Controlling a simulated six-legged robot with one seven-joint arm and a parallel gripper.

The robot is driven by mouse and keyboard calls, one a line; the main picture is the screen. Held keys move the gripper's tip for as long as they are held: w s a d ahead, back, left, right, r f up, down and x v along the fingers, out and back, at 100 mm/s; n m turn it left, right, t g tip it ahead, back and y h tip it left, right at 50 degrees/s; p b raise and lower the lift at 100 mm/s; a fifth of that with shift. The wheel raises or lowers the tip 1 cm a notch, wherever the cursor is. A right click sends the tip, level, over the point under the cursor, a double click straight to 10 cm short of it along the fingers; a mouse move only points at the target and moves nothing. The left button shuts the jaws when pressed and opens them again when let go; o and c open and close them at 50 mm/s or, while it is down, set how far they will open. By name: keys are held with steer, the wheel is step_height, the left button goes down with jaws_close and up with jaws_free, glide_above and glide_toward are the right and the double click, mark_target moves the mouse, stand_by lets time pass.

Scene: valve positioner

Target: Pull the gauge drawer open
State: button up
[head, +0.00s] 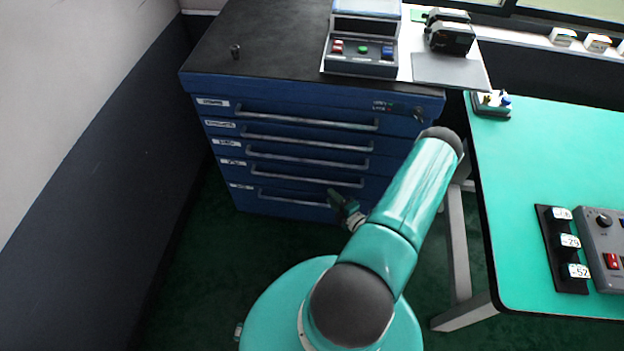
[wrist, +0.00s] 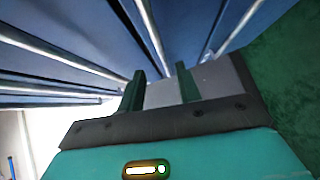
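A blue drawer cabinet (head: 300,135) has several drawers, all shut flush. Each has a long silver bar handle and a small white label at its left; the label text is too small to read, so I cannot tell which is the gauge drawer. Silver handle bars (wrist: 153,38) lie beyond the fingertips.
A green-topped table (head: 550,150) stands close on the right, with a metal leg (head: 457,245) beside my arm. A dark wall (head: 110,190) runs along the left. A button box (head: 361,50) sits on the cabinet top. The green floor before the cabinet is clear at left.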

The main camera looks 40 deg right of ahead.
mark_target(314, 180)
steer(key=w, duration=0.3)
steer(key=w+d+f, duration=0.1)
steer(key=w, duration=0.7)
steer(key=shift+d+f, duration=0.2)
steer(key=shift+f, duration=0.05)
jaws_close()
